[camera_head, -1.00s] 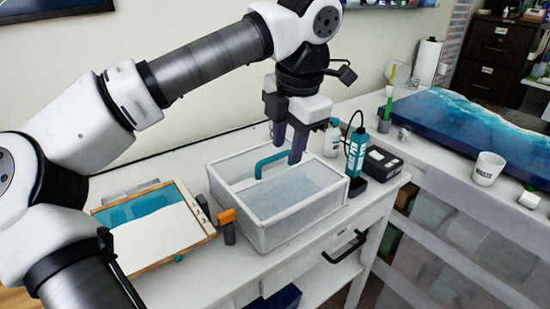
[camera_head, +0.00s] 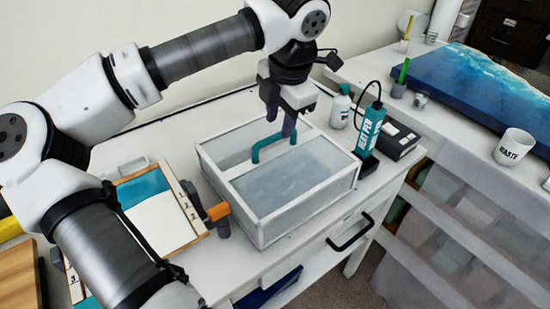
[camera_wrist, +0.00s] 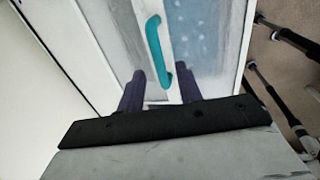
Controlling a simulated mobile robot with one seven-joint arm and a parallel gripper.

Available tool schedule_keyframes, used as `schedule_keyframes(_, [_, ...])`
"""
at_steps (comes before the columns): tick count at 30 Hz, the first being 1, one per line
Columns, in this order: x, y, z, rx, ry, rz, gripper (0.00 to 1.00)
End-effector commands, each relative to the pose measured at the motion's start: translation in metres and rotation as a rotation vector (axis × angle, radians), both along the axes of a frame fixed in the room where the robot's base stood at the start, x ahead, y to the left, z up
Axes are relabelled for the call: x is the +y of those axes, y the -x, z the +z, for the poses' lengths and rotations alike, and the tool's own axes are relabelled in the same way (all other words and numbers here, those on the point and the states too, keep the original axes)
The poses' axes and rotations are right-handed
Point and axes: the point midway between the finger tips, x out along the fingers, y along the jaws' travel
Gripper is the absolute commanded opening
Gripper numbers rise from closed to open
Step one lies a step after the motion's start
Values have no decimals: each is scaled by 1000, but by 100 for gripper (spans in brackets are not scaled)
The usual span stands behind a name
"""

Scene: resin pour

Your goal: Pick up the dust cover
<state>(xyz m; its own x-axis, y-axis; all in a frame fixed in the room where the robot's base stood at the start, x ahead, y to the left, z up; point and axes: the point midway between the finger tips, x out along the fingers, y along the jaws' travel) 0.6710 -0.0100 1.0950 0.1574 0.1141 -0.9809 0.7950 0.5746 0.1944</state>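The dust cover (camera_head: 300,190) is a clear box with white edges and a teal bar handle (camera_head: 268,143) across its top. It stands on the white bench, and its top and handle also show in the wrist view (camera_wrist: 153,45). My gripper (camera_head: 281,120) is above the cover, at the right end of the handle. In the wrist view the two dark fingers of my gripper (camera_wrist: 160,90) are apart, one on each side of the handle's near end. I see no contact with the handle. What lies under the cover is blurred by its frosted panels.
A framed blue-and-white panel (camera_head: 158,210) and an orange-handled tool (camera_head: 217,212) lie left of the cover. A blue resin slab (camera_head: 480,85) and a white cup (camera_head: 513,147) lie farther right.

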Motion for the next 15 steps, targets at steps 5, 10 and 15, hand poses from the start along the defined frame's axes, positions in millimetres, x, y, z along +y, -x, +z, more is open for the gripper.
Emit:
schedule_keyframes(5, [2,-1,-10,1,0,-1,35])
schedule_keyframes(10, [6,-5,-31,4,1,-1,35])
schedule_keyframes(15, [8,-9,-53,2,1,0,35])
